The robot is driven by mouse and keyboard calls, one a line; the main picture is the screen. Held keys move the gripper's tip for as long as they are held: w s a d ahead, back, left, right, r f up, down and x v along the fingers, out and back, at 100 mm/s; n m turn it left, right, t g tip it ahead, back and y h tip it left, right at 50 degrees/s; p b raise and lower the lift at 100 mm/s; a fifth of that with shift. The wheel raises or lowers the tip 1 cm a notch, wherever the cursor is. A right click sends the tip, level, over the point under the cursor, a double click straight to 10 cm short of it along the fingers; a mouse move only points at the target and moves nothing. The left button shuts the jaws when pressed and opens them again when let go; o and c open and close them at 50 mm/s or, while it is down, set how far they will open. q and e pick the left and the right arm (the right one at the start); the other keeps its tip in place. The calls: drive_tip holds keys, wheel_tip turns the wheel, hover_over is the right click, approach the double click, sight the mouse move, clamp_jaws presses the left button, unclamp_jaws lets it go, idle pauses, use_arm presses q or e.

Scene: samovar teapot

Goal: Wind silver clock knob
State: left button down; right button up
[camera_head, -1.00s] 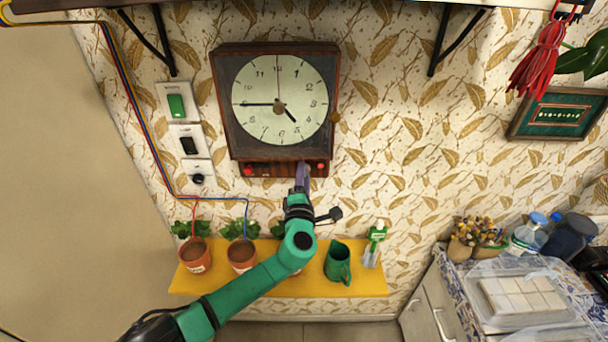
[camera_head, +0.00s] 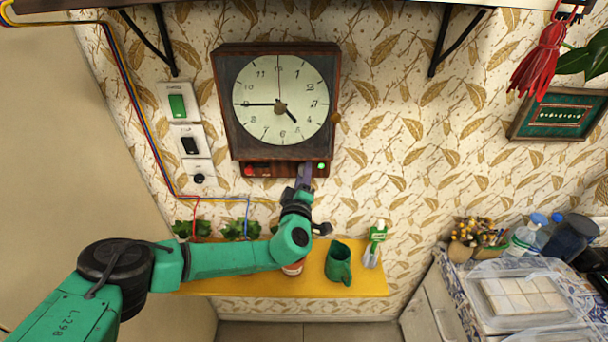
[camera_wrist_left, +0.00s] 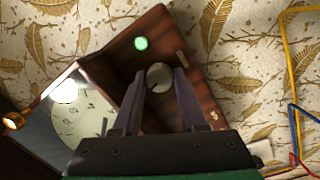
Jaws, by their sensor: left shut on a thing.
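The wall clock (camera_head: 280,100) has a dark wooden case and a pale dial. Its lower wooden panel (camera_head: 274,169) carries a red light (camera_head: 249,170) at the left and a green light (camera_head: 321,166) at the right; the green light also shows in the left wrist view (camera_wrist_left: 141,43). My left gripper (camera_head: 305,170) reaches up to this panel from below. In the left wrist view, the round silver knob (camera_wrist_left: 159,77) sits between its two purple fingers, and the gripper is shut on it. My right gripper is not in view.
Switches (camera_head: 190,145) and wires (camera_head: 150,130) are on the wall left of the clock.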

use_arm(q)
drive_tip(key=shift+m, duration=0.3)
drive_tip(key=shift+c, duration=2.3)
unclamp_jaws()
drive_tip(key=shift+s, duration=0.15)
drive_tip(key=s+a+b, duration=0.1)
drive_tip(key=s, duration=1.3)
drive_tip(key=shift+a+f, duration=0.25)
drive_tip(key=shift+a, duration=0.05)
drive_tip(key=shift+s, duration=0.1)
